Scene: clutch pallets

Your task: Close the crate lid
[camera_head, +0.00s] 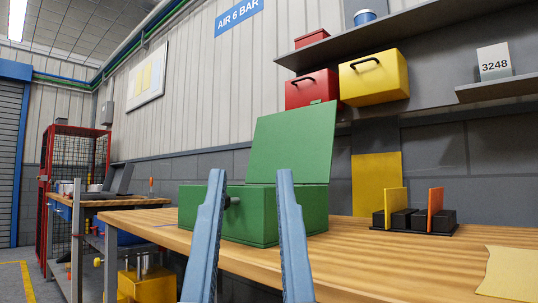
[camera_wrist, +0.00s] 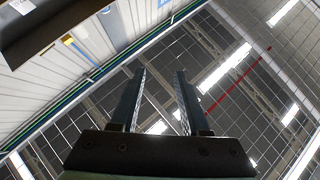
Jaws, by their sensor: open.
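A green crate (camera_head: 255,228) stands on the wooden workbench in the head view. Its green lid (camera_head: 291,143) is raised, standing up at the back and leaning slightly. A small dark knob or latch (camera_head: 233,201) sticks out at the crate's front. My gripper (camera_head: 248,180) is open, with its two blue fingers apart and nothing between them. In the head view the fingers stand in front of the crate and hide parts of its front. In the wrist view my gripper (camera_wrist: 158,75) points up at the ceiling, and neither crate nor lid shows there.
The wooden workbench (camera_head: 380,258) has free room right of the crate. A black rack (camera_head: 414,222) with yellow and orange plates stands further right, near a tan sheet (camera_head: 510,274). Red (camera_head: 312,90) and yellow (camera_head: 373,78) boxes hang under the shelf (camera_head: 400,38) above the lid.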

